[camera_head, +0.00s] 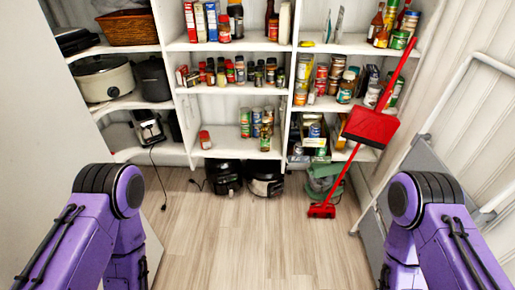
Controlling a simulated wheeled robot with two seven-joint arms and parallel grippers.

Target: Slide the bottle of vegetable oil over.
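I cannot tell for certain which bottle is the vegetable oil. A tall pale bottle (284,22) stands upright on the upper middle shelf, near its right end. A dark brown bottle (270,18) stands just left of it. Other tall bottles with red and dark contents (377,22) stand on the upper right shelf. Labels are too small to read. My two purple arms come in at the lower left and lower right, both well short of the shelves. Neither gripper's fingers show, and no arm touches any item.
White corner shelves (228,88) hold several jars, cans and boxes. A red broom and dustpan (371,127) lean across the right shelves. A folded ladder (420,155) stands at right. Black appliances (223,176) sit below. The wooden floor (240,235) ahead is clear.

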